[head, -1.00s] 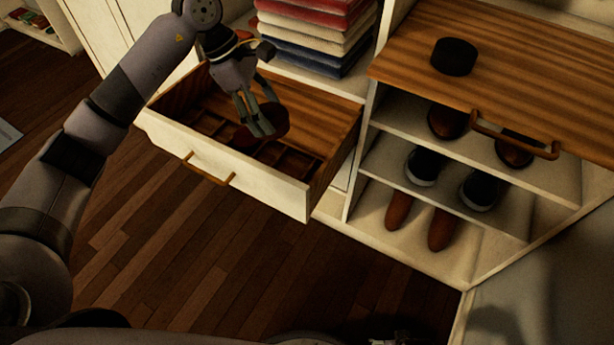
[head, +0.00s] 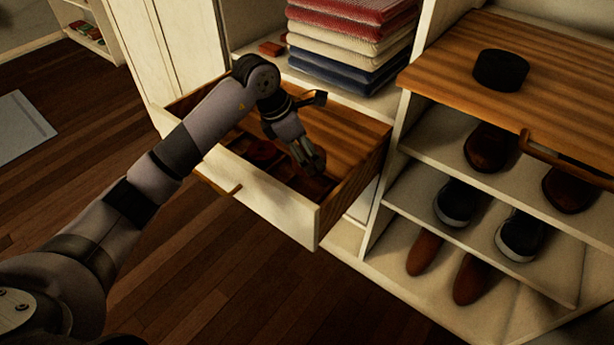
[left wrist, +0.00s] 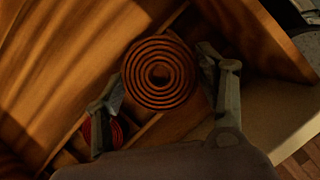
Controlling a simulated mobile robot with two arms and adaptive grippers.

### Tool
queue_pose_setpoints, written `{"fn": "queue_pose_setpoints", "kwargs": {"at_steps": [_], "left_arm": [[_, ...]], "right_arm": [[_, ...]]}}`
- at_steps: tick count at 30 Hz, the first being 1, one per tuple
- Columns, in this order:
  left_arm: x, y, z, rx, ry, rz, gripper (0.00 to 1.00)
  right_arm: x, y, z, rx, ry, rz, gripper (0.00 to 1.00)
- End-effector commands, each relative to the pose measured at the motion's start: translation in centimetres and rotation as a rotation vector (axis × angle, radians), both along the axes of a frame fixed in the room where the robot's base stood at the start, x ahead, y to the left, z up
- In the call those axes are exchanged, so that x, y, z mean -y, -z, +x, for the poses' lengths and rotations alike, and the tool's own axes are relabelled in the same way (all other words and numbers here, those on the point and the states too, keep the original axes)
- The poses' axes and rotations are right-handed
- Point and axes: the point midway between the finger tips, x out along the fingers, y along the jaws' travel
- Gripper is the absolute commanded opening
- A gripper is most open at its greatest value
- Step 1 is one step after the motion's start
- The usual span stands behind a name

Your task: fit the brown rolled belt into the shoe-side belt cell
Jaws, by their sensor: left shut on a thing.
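The brown rolled belt (left wrist: 158,73) shows as a spiral between the fingers of my left gripper (left wrist: 162,70) in the left wrist view. The gripper is shut on it. In the head view my left gripper (head: 312,166) points down into the open drawer (head: 275,205), at the end nearer the shoes. The belt is mostly hidden there by the fingers. Cell dividers lie around the belt; I cannot tell whether it touches the cell floor. A red roll (left wrist: 117,132) sits in a neighbouring cell, beside one finger. My right gripper is not in view.
Shoe shelves (head: 415,165) stand right of the drawer, with several shoes. A black round object (head: 500,70) rests on the wooden top (head: 545,85). Folded cloths (head: 350,40) are stacked behind the drawer. The drawer's front and side walls stand close around my gripper.

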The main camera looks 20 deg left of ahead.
Motion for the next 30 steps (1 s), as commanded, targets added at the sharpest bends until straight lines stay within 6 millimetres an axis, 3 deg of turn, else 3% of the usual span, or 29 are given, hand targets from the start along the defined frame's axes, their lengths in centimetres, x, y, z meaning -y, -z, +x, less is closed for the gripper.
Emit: {"fn": "queue_pose_setpoints", "kwargs": {"at_steps": [3,11,18,29,30], "left_arm": [[0.1,2.3,0.0,-0.001,0.000,-0.002,0.28],[0.0,4.2,0.0,0.000,-0.001,-0.001,0.28],[0.1,7.5,0.0,0.000,0.000,-0.002,0.28],[0.0,7.8,0.0,0.003,0.001,-0.001,0.28],[0.0,7.8,0.0,0.002,0.001,0.000,0.67]], "right_arm": [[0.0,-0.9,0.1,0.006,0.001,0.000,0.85],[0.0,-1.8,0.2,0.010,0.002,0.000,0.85],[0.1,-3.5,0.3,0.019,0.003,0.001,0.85],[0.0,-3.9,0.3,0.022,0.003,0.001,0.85],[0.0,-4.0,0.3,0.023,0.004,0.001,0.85]]}}
